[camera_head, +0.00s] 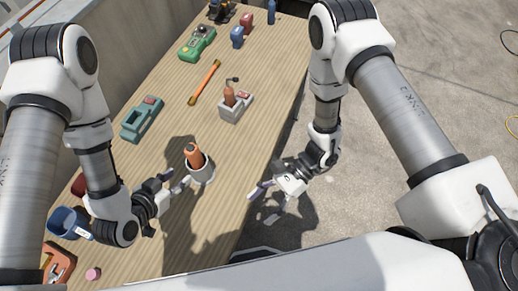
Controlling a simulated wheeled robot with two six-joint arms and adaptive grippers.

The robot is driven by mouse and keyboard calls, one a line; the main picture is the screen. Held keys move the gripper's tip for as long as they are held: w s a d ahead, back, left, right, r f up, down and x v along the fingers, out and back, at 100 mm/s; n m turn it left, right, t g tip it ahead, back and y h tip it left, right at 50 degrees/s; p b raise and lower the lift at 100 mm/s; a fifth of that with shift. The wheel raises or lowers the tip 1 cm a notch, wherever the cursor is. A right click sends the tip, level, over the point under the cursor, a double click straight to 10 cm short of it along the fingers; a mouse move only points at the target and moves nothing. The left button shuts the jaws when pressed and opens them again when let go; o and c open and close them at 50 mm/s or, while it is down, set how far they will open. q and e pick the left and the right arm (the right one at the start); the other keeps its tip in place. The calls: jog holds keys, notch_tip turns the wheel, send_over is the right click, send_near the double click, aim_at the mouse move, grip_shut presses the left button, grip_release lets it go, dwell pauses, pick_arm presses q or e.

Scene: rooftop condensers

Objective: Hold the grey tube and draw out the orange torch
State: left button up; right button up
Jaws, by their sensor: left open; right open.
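The grey tube (203,175) stands upright on the wooden table, close to its right part. The orange torch (194,154) sits in the tube, with its upper end sticking out of the mouth and leaning to the left. My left gripper (180,195) is open at the left of the tube, with its fingers pointing toward it; I cannot tell whether a finger touches the tube. My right gripper (265,203) is open and empty, past the table's right edge, to the right of the tube and apart from it.
The table (190,240) holds a teal tool (142,119), an orange stick (205,82), a grey block with a brown bottle-like part (235,108), a green device (197,44) and a blue cup (66,222). An orange clamp-like tool (59,263) lies at lower left. The wood around the tube is clear.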

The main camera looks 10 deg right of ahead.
jog(key=w+a+r+m+t+y, duration=0.2)
jog(key=w+a+m+t+y, duration=0.15)
jog(key=w+a+t, duration=0.45)
jog(key=m+t+y, duration=0.2)
jog(key=m+t, duration=0.1)
send_over(210, 169)
jog(key=d, duration=0.1)
jog(key=shift+s+f+n, duration=0.2)
jog(key=shift+f+n, duration=0.05)
jog(key=shift+f, duration=1)
jog(key=f, duration=0.6)
jog(key=shift+d+f, duration=0.2)
jog(key=shift+f, duration=0.1)
jog(key=x, duration=0.5)
jog(key=f+x, duration=0.1)
jog(key=x, duration=0.1)
jog(key=shift+w+a, duration=0.1)
jog(key=shift+a, duration=0.25)
pick_arm(q)
jog(key=shift+s, duration=0.15)
pick_arm(e)
jog(key=shift+d+r, duration=0.1)
jog(key=shift+r, duration=0.05)
jog(key=shift+c, duration=0.8)
pick_arm(q)
jog(key=shift+a, duration=0.1)
pick_arm(e)
jog(key=c, duration=0.8)
